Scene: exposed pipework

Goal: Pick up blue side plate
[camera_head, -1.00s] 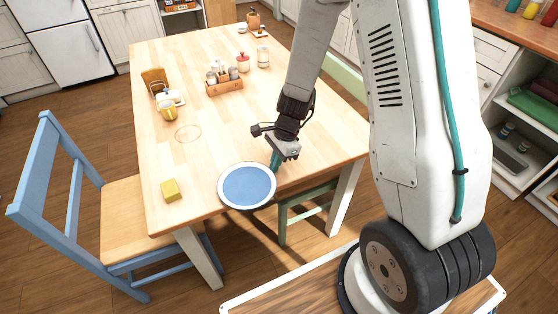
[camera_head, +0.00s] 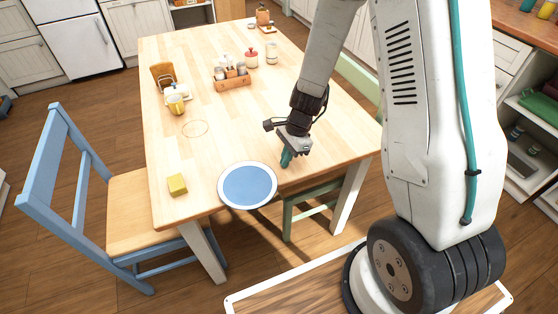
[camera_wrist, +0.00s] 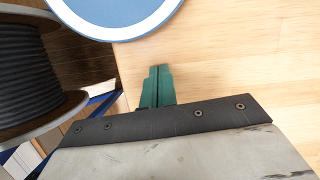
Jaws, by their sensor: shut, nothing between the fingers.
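The blue side plate (camera_head: 248,186) has a pale rim and lies at the near edge of the wooden table, its front part reaching over the edge. In the wrist view the plate (camera_wrist: 118,10) shows at the top, cut off by the frame. My gripper (camera_head: 286,160) has green fingers and is at the right of the plate, above the table. In the wrist view the fingers of my gripper (camera_wrist: 157,80) are together and empty, with a gap of bare wood between their tips and the plate rim.
The wooden table (camera_head: 222,122) is clear around the plate. A yellow block (camera_head: 177,184) lies to the left. A blue chair (camera_head: 62,170) stands at the left and a green chair (camera_head: 310,198) at the near right.

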